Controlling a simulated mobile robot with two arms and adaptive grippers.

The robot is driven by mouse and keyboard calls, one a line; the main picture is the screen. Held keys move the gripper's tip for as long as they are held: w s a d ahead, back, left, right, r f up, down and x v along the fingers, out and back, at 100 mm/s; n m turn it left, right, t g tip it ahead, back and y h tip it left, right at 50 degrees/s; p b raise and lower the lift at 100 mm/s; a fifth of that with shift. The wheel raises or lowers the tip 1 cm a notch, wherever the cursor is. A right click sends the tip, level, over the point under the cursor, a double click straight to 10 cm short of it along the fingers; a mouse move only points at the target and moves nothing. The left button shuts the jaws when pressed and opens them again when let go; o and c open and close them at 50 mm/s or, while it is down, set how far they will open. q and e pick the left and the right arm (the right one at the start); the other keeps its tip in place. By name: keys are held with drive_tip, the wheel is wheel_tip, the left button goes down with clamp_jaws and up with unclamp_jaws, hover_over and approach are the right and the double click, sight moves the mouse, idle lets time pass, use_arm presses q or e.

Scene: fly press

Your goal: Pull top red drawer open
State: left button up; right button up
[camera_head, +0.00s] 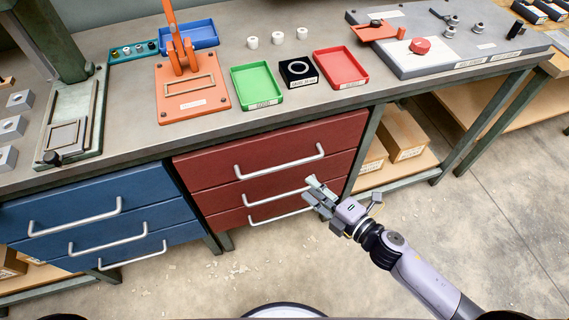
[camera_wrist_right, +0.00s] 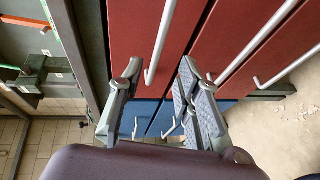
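The top red drawer (camera_head: 220,163) is shut in the red drawer unit under the bench, with a silver bar handle (camera_head: 281,165) across its front. My right gripper (camera_head: 315,190) is open and empty, in front of the unit's right side and lower in the picture than the top handle's right end. In the right wrist view, the top drawer's handle (camera_wrist_right: 160,42) appears in the gap between the two open fingers (camera_wrist_right: 160,78); I cannot tell that either touches it. My left gripper is not in view.
Two lower red drawers with similar handles (camera_head: 277,193) sit below. Blue drawers (camera_head: 90,205) stand to the left. Green (camera_head: 257,86) and red (camera_head: 341,68) trays and an orange press fixture (camera_head: 190,92) are on the bench. The floor in front is open.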

sight(284, 165)
drive_tip(key=x, duration=1.1)
drive_tip(key=shift+w+a, duration=0.25)
drive_tip(key=shift+w, duration=0.05)
clamp_jaws()
